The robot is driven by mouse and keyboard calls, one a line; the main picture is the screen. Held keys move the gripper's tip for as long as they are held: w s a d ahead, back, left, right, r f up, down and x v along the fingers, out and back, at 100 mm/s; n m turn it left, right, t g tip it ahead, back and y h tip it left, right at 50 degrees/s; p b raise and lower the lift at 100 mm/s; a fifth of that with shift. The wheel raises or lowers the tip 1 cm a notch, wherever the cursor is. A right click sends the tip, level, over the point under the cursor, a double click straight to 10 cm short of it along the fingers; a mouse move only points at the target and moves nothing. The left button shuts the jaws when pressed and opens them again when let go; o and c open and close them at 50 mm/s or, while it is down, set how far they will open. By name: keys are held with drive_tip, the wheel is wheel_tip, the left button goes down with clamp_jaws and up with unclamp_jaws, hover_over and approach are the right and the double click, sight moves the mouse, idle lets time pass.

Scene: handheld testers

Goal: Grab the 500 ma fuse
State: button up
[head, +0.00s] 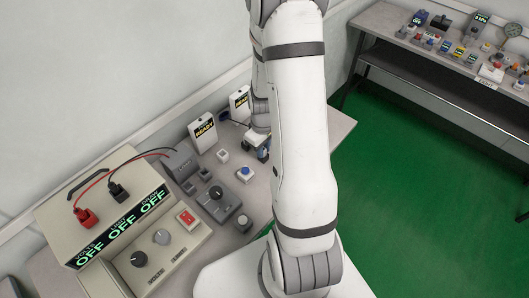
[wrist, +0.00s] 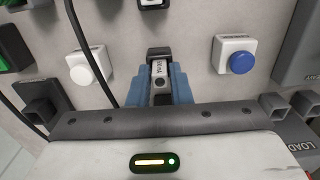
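My gripper (wrist: 160,78) shows in the wrist view as two blue fingers close together in the middle of a wide dark bar. Between them is a small grey part with a white label (wrist: 159,72) and a dark top end; the fingers lie against both its sides with no clear gap. The label's print is too small to read, so I cannot tell if it is the 500 mA fuse. In the head view my gripper (head: 263,151) is low over the grey bench beyond my arm, and the part is hidden there.
A blue button (wrist: 241,63) and a white button (wrist: 85,68) flank the fingers. A cable runs close on the left. In the head view a beige power unit (head: 108,165) and two READY-labelled boxes (head: 203,136) stand along the wall. A second bench (head: 385,22) holds several small devices.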

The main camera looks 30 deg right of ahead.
clamp_jaws()
